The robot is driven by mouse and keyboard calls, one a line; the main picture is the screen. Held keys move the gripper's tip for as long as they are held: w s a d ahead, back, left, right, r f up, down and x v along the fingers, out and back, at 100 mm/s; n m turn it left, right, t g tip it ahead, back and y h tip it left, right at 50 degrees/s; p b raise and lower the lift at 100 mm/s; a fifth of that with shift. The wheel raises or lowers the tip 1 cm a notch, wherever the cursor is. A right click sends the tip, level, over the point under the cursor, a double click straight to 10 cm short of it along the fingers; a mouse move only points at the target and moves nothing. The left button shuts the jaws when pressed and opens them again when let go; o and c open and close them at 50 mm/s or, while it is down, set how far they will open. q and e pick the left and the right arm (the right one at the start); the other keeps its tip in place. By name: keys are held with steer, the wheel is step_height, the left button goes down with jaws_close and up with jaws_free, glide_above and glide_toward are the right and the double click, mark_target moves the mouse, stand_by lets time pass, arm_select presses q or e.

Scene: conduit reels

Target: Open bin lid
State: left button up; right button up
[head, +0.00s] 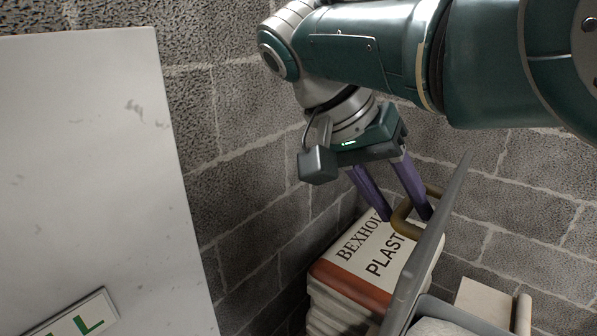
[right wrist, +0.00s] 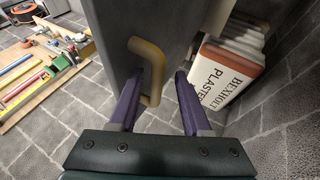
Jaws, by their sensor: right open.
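The grey bin lid (head: 432,238) stands steeply tilted, seen nearly edge-on in the head view; its flat face (right wrist: 112,28) shows in the right wrist view. A brass-coloured loop handle (head: 401,222) projects from the lid; it also shows in the right wrist view (right wrist: 152,62). My right gripper (head: 405,214) is open, with its purple fingers at the handle. In the right wrist view the handle's lower end lies between the fingers (right wrist: 160,76), nearer the left one. I cannot tell whether they touch. Part of the grey bin (head: 455,312) shows below the lid. My left gripper is out of view.
A stack of plaster bags (head: 350,262) stands close beside the lid, against the block wall (head: 245,150). A pale panel (head: 95,170) fills the left. In the right wrist view, a wooden board with tools (right wrist: 45,80) lies on the tiled floor.

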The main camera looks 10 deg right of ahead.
steer(key=b+v, duration=0.2)
steer(key=v, duration=0.5)
steer(key=shift+r+b, duration=0.2)
steer(key=shift+b, duration=0.2)
steer(key=shift+a, duration=0.15)
